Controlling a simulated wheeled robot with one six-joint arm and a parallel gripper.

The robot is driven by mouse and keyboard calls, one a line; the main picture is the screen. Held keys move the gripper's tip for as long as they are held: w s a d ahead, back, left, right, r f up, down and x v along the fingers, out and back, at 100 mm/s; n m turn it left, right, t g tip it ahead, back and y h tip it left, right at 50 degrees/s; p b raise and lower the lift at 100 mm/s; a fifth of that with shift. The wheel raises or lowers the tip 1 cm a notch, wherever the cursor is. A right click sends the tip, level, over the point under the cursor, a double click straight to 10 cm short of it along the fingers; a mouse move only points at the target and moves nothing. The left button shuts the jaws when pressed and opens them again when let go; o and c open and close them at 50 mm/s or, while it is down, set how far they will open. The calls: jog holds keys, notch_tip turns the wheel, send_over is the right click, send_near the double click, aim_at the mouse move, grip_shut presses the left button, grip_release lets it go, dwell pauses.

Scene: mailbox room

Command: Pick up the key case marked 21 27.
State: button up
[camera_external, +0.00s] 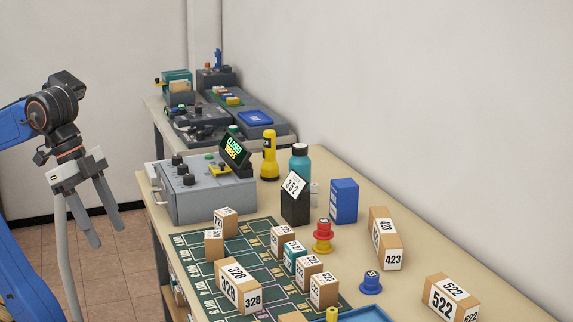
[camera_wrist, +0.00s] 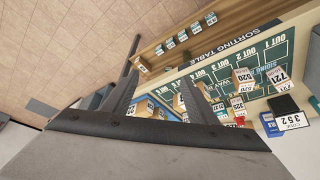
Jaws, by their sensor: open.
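I cannot read a 21 27 marking in either view, so I cannot tell which piece is the key case. A small teal case (camera_external: 294,257) stands in a row of tan blocks on the green mat (camera_external: 203,273); its label is too small to read. My gripper (camera_external: 106,239) is open and empty. It hangs in the air left of the tables, fingers pointing down, well apart from the mat and the cases. In the wrist view its two fingers (camera_wrist: 158,77) show dark and spread, and they cover part of the table.
A tan block marked 328 (camera_external: 237,287) stands at the mat's front left. A grey control box (camera_external: 204,196), yellow flashlight (camera_external: 269,155), black stand with a 352 card (camera_external: 295,209), blue box (camera_external: 344,201) and red-yellow stamp (camera_external: 323,235) stand farther back. Floor space left of the table is clear.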

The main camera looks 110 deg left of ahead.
notch_tip(320, 180, up, 7)
jog(key=m+g+h, duration=0.2)
jog(key=m+h, duration=0.1)
jog(key=m, duration=0.6)
send_over(295, 243)
jog(key=s+a, duration=0.4)
jog(key=shift+f, duration=3)
jog(key=x, duration=1.7)
jog(key=shift+w, duration=0.1)
jog(key=c, duration=1.2)
